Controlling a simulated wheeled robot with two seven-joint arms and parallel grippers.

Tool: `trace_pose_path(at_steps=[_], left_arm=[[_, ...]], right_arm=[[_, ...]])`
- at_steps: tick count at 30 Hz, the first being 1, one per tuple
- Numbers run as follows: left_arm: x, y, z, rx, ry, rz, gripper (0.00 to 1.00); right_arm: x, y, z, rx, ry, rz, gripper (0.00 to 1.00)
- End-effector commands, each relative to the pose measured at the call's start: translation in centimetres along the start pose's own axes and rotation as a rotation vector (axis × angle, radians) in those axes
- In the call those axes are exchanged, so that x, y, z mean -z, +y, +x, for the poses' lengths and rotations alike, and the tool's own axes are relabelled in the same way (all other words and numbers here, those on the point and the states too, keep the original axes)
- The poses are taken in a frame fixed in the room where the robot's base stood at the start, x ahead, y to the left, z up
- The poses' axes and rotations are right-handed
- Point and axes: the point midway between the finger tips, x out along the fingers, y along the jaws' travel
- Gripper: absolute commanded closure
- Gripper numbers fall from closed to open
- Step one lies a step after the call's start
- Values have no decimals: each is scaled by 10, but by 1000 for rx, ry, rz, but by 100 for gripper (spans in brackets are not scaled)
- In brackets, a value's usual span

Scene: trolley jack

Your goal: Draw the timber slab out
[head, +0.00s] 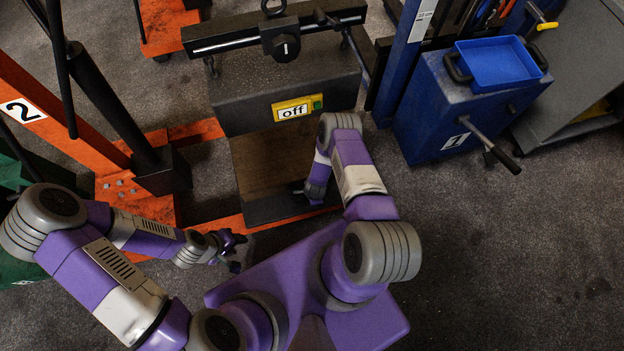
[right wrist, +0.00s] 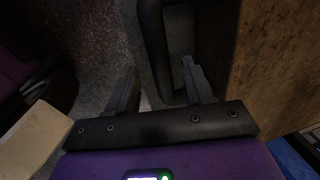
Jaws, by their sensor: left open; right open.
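The timber slab (head: 262,165) shows its brown top below the dark machine body, with a dark front end facing me. Its far part is hidden under the machine. In the right wrist view its wood (right wrist: 282,62) fills the right side, beside a dark loop-shaped handle (right wrist: 150,35). My right gripper (right wrist: 160,70) is open at this handle, which shows between and beyond its fingers; I cannot tell whether they touch. In the head view my right gripper (head: 301,191) is small and dark at the slab's right front. My left gripper (head: 236,252) is open and empty, left of the slab's front.
The dark machine (head: 235,100) with a yellow "off" label (head: 297,108) stands over the slab. Orange beams (head: 205,130) lie to the left. A blue cabinet (head: 430,110) with a blue tray (head: 497,65) and a lever (head: 490,145) stands at right. The floor at lower right is clear.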

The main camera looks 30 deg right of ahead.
Motion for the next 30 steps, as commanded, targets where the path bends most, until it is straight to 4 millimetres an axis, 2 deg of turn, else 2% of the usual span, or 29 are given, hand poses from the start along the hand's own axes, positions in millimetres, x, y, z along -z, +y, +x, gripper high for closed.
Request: trace_pose_path(at_steps=[1,6,15,25,30], left_arm=[[0,-2,6,0,0,0,57],[0,-4,12,0,0,0,57],[0,-4,11,0,0,0,57],[0,-4,11,0,0,0,57],[0,-4,11,0,0,0,57]], right_arm=[[0,1,10,0,-1,-1,48],[0,0,23,-1,0,-2,48],[0,0,23,-1,-1,-3,48],[0,0,23,-1,-1,-3,99],[0,0,23,-1,-1,-3,100]])
